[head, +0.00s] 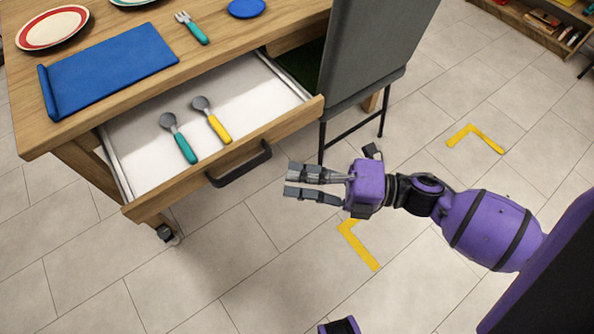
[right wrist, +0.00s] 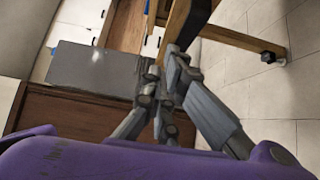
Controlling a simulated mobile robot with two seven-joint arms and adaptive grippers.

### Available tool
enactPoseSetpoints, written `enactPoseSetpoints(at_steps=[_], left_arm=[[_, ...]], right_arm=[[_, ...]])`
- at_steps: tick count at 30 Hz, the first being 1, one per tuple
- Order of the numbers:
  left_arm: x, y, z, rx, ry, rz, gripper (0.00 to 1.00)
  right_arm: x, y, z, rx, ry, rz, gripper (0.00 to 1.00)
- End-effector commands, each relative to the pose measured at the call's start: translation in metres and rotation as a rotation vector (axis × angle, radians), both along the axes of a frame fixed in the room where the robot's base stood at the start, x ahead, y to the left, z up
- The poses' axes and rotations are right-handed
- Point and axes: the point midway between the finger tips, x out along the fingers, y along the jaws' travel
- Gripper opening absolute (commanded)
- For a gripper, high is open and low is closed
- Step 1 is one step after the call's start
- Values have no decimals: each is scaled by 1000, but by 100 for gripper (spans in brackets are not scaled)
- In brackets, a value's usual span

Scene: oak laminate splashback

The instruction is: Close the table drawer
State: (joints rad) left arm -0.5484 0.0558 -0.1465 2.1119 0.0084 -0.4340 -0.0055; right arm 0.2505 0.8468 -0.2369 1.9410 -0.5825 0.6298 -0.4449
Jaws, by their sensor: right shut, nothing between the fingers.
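The table drawer (head: 215,155) is pulled out from the wooden table (head: 90,105) in the head view. Its black handle (head: 240,166) is on the outer face of the wooden front. Two spoons lie inside, one with a teal grip (head: 184,146) and one with a yellow grip (head: 218,128). My right gripper (head: 288,181) is shut and empty, to the right of the handle and apart from it, pointing left. In the right wrist view its fingers (right wrist: 172,57) show near a wooden edge. My left gripper is not in view.
A grey chair (head: 365,50) stands close beside the drawer's right end. On the tabletop are a blue mat (head: 110,68), a red-rimmed plate (head: 52,28) and a fork (head: 192,27). The tiled floor in front is clear, with yellow corner marks (head: 357,246).

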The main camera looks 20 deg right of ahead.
Motion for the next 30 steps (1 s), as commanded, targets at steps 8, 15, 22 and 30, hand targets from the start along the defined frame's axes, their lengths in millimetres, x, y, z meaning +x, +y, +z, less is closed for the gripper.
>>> enactPoseSetpoints(at_steps=[8,15,22,30], left_arm=[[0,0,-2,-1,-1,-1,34],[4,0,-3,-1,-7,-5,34],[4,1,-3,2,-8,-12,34],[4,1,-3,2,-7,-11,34]], right_arm=[[29,56,1,4,-1,0,0],[59,72,-1,1,2,-3,0],[70,76,-1,2,4,-2,0],[71,76,0,2,4,-3,0]])
